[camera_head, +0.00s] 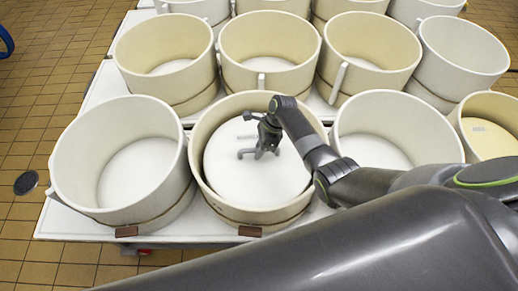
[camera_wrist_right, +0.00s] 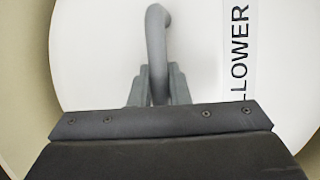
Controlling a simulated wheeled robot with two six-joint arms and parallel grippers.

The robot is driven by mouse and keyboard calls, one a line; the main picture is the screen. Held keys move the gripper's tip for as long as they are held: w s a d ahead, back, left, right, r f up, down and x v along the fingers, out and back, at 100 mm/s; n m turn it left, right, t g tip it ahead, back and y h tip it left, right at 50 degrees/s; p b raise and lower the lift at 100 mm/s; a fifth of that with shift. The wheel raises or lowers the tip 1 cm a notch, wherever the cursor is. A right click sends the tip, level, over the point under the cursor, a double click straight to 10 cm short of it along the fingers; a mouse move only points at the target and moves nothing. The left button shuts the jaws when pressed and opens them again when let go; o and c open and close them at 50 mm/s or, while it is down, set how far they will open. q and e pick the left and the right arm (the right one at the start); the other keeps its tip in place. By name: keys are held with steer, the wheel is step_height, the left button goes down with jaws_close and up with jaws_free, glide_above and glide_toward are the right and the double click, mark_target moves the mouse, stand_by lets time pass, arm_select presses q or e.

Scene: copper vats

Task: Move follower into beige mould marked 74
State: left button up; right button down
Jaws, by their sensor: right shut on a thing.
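The follower (camera_head: 284,183) is a white disc with a grey handle and a label strip. In the head view it lies level inside the beige mould (camera_head: 205,198) at front middle; how deep it sits is hard to tell. The number on this mould's brown tag is too small to read. My right gripper (camera_head: 263,146) is over the disc, shut on its grey handle. The right wrist view shows the fingers (camera_wrist_right: 158,92) around the handle (camera_wrist_right: 157,35), above the white follower (camera_wrist_right: 95,60) with part of its lettering. My left gripper is out of view.
A white mould (camera_head: 70,165) stands close on the left and another (camera_head: 440,135) close on the right. A row of beige moulds (camera_head: 270,40) stands behind. My right arm crosses the front right.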

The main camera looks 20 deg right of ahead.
steer(key=shift+w+f+b, duration=0.1)
steer(key=shift+f+b, duration=0.3)
steer(key=shift+f, duration=0.15)
stand_by(0.5)
steer(key=c, duration=1.3)
jaws_free()
steer(key=shift+s+f, duration=0.15)
steer(key=shift+s, duration=0.05)
steer(key=shift+w+d+r, duration=0.1)
steer(key=shift+d+r, duration=0.1)
steer(key=shift+r, duration=0.25)
steer(key=v, duration=1.6)
steer(key=shift+r+p, duration=0.3)
steer(key=shift+r, duration=0.05)
steer(key=shift+d+r, duration=0.1)
